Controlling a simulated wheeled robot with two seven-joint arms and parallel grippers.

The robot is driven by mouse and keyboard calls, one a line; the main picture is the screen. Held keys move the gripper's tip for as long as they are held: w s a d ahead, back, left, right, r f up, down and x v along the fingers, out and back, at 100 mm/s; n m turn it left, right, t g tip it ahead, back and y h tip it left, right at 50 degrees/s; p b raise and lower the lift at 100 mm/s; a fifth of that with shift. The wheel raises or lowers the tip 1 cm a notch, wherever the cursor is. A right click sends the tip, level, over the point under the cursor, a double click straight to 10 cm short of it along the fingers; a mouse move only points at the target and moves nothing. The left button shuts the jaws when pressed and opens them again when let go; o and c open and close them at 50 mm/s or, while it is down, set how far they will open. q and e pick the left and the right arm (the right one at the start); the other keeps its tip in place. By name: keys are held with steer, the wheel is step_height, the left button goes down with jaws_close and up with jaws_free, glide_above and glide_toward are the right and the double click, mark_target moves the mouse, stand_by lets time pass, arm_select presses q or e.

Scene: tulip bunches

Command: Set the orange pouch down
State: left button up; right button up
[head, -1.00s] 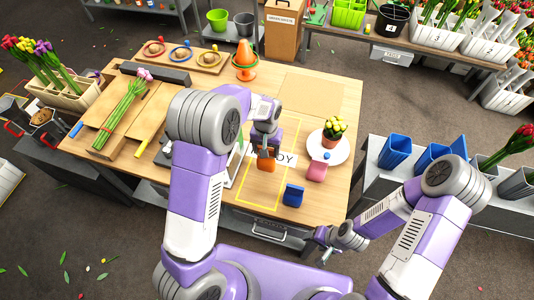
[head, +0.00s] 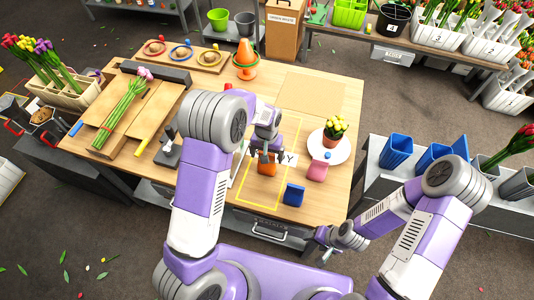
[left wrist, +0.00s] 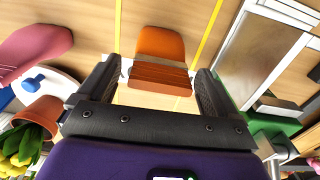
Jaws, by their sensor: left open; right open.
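The orange pouch (head: 266,167) is inside the yellow outline (head: 243,204) on the wooden table, over part of a white lettered label (head: 289,158). In the left wrist view its orange flap (left wrist: 160,43) and red-brown top (left wrist: 160,77) show between my fingers. My left gripper (head: 268,149) is open, with one finger on each side of the pouch; whether they touch it I cannot tell. The pouch's underside is hidden. My right gripper (head: 326,250) is open and empty in front of the table's near edge.
A blue pouch (head: 293,195) and a pink pouch (head: 317,171) stand right of the orange one. A yellow-flowered pot (head: 332,138) is on a white plate (head: 343,154). Wooden boards with a tulip bunch (head: 123,112) lie left. A bare mat (head: 313,91) lies behind.

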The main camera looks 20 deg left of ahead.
arm_select(q)
steer(key=shift+r, duration=0.15)
step_height(320, 180, up, 12)
steer(key=p, duration=0.1)
stand_by(0.3)
stand_by(0.5)
